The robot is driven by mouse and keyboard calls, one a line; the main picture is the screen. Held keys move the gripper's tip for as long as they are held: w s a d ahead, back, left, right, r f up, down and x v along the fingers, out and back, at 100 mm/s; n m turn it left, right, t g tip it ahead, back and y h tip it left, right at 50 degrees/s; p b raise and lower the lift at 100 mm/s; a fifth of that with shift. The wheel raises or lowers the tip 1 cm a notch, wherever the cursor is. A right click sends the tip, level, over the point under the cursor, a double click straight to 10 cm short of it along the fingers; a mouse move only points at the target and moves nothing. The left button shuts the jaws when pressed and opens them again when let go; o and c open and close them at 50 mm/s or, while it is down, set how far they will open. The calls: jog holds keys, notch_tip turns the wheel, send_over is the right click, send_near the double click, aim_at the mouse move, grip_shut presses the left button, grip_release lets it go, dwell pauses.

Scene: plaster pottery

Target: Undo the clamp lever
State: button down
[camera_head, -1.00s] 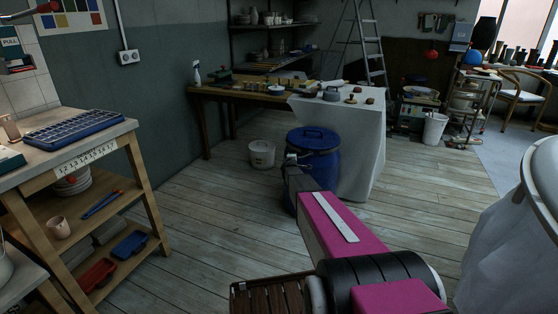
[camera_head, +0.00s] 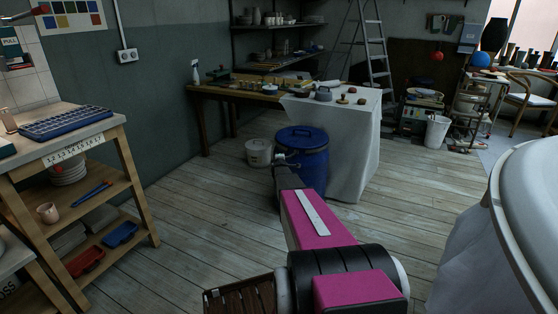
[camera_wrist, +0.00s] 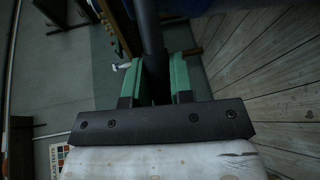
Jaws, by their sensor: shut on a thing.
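The blue barrel (camera_head: 305,168) stands on the floor by the white-draped table, with a blue lid (camera_head: 300,133) on top. My gripper (camera_head: 281,159) is at the near left side of its rim, small and dark in the head view. In the wrist view my gripper (camera_wrist: 158,62) has its two green fingers closed on a dark bar, which I take to be the clamp lever (camera_wrist: 151,32). The bar runs up and away between the fingers. The lever's hinge and the clamp's state cannot be made out.
A white lidded bucket (camera_head: 259,152) stands just left of the barrel. The white-draped table (camera_head: 350,150) is close behind it. A large pale tub (camera_head: 520,215) fills the right edge. A workbench (camera_head: 98,132) stands at left. The plank floor between is clear.

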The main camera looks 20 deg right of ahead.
jog(key=c, duration=1)
grip_release()
jog(key=shift+s, duration=0.1)
jog(key=v, duration=1)
jog(key=shift+s, duration=0.3)
jog(key=shift+a, duration=0.1)
